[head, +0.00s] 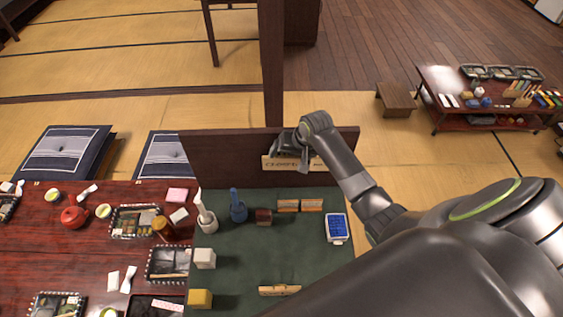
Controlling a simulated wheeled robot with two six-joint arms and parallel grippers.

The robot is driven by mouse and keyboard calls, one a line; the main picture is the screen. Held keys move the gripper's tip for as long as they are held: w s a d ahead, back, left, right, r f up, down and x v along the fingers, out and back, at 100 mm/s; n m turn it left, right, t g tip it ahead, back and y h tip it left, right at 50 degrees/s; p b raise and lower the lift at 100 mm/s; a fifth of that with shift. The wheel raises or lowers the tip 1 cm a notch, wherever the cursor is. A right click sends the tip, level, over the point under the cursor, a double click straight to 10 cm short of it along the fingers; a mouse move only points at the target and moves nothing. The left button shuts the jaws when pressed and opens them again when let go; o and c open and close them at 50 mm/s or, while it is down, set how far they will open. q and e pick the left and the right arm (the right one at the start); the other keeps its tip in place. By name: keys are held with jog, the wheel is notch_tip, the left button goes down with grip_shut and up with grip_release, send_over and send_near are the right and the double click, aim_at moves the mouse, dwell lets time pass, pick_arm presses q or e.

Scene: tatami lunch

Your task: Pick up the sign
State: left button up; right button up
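A pale wooden sign (274,163) with dark lettering is at the dark brown panel, above the back edge of the green counter top. My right gripper (291,150) is at the sign's upper middle and covers part of it and its lettering. The fingers are dark and small here, so I cannot tell whether they are closed on the sign or only in front of it. My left gripper is not in view.
The green counter top (265,262) holds a blue card reader (336,228), a white bottle (206,217), a blue brush pot (238,208), small blocks and wooden pieces. A red-brown table (60,250) with lunch boxes stands left. The counter's middle is clear.

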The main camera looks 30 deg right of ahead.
jog(key=c, duration=0.8)
jog(key=shift+o, duration=0.2)
jog(key=shift+s, duration=0.1)
